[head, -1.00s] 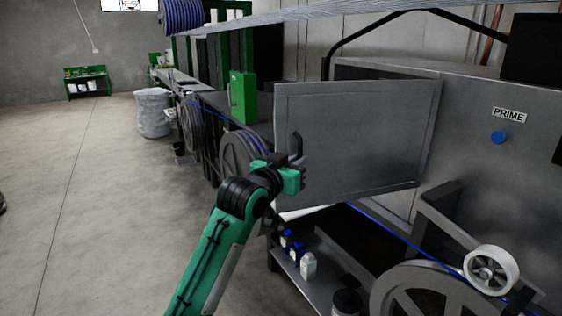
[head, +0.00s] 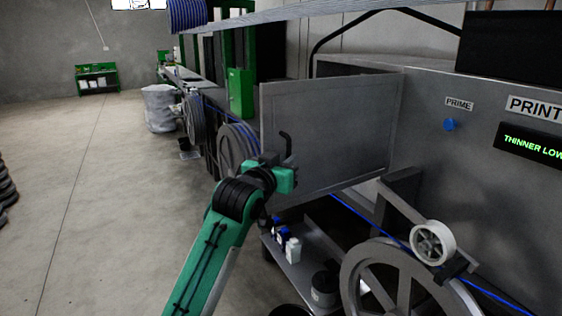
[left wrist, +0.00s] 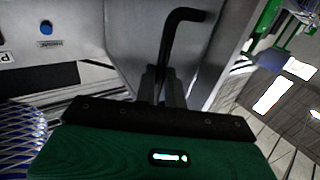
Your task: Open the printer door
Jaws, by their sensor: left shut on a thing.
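The printer door (head: 330,135) is a flat grey panel standing swung out from the grey machine, with the machine's dark opening partly showing below and behind it. Its black bent handle (head: 286,143) is near the door's free left edge. In the left wrist view the handle (left wrist: 172,48) rises from between my fingers. My left gripper (head: 290,165), on the green arm, is shut on the handle; its fingers also show in the left wrist view (left wrist: 163,85). The door's hinge side is at the right, by the machine front. My right gripper is not in view.
A grey spoked wheel (head: 405,285) and white tape roll (head: 433,242) stand in front of the machine at lower right. A shelf holds small bottles (head: 292,250). A blue cable (head: 375,222) runs below the door. The floor (head: 110,190) at left is clear.

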